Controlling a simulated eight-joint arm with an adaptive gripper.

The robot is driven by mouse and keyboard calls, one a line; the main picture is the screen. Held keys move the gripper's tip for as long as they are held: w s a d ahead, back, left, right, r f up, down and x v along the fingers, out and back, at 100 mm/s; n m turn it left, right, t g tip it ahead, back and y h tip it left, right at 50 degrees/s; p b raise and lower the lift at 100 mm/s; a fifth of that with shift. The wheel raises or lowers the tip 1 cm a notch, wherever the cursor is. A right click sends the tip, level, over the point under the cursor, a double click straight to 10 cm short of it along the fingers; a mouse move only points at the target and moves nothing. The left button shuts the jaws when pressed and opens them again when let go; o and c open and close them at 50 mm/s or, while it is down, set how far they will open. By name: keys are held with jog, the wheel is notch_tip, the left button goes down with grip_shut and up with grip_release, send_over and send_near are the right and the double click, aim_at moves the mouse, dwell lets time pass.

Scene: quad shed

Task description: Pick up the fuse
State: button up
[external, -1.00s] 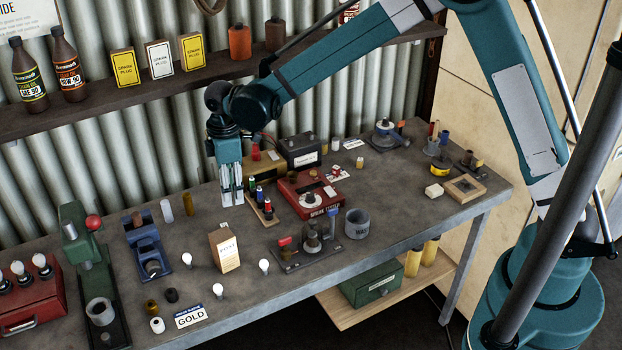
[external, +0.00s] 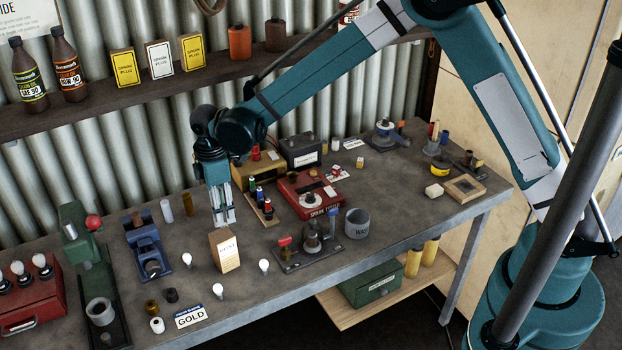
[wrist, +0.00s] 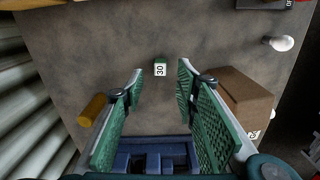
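A small green fuse (wrist: 160,60) with a white "30" label lies on the bench top. In the wrist view it shows just beyond the gap between my fingertips. My gripper (wrist: 161,74) is open and empty, with one green finger on each side of that gap. In the external view my gripper (external: 224,221) points down close above the bench, behind the brown box. I cannot make out the fuse there.
The brown box (wrist: 244,95) stands close to my right finger in the wrist view. A light bulb (wrist: 282,43) lies at upper right. Bare bench top (wrist: 95,45) surrounds the fuse.

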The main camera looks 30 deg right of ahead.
jog(key=shift+f, duration=0.5)
jog(key=shift+f, duration=0.15)
jog(key=shift+f+p, duration=0.3)
jog(key=shift+f, duration=2.15)
jog(key=c, duration=0.8)
